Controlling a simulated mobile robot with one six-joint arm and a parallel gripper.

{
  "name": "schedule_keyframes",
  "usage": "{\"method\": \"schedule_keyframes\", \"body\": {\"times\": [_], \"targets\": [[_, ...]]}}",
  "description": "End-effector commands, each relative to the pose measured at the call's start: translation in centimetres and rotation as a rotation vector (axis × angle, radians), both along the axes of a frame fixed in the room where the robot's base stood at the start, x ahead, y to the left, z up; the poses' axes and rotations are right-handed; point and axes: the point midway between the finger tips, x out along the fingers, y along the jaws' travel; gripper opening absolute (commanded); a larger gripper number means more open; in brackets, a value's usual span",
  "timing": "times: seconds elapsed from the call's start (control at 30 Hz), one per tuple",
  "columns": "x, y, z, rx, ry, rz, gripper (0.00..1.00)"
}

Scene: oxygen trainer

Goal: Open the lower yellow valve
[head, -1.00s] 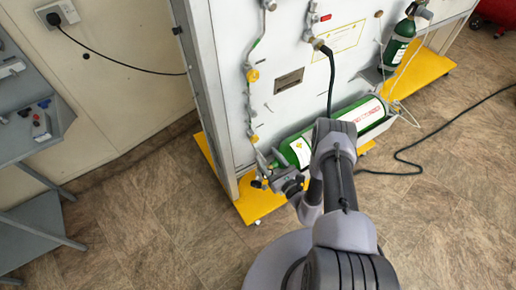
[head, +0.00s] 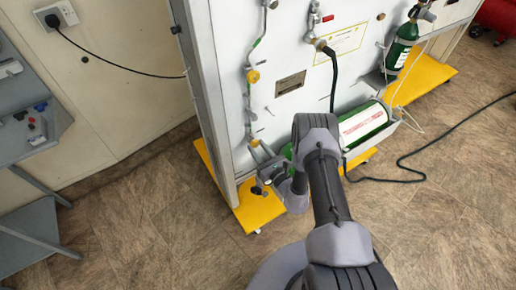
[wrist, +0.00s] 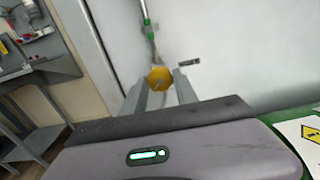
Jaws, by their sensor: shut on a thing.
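The lower yellow valve (wrist: 159,78) is a small yellow knob on the pipe of the white panel. In the wrist view it sits between the two grey fingers of my gripper (wrist: 159,90), which are shut on it. In the head view the valve (head: 254,143) shows as a small yellow spot low on the panel's left side. My arm hides part of the area just right of it. The upper yellow valve (head: 253,76) is higher on the same pipe, clear of my gripper.
A green cylinder (head: 365,122) lies along the panel's foot, partly behind my arm. A smaller green cylinder (head: 399,48) stands at the right. The yellow base (head: 258,208) sticks out at floor level. A black hose (head: 333,75) hangs from the panel.

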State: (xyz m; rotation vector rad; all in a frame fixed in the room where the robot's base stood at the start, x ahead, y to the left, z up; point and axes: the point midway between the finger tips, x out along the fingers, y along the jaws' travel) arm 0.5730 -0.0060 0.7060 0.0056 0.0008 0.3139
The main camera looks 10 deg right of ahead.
Motion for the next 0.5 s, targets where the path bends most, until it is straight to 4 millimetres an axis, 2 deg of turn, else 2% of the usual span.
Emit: {"method": "schedule_keyframes", "body": {"times": [0.27,0.5], "targets": [[-0.03,0.01,-0.04,-0.044,-0.013,0.0,0.0],[-0.03,0.01,-0.06,-0.188,-0.06,0.001,0.0]]}}
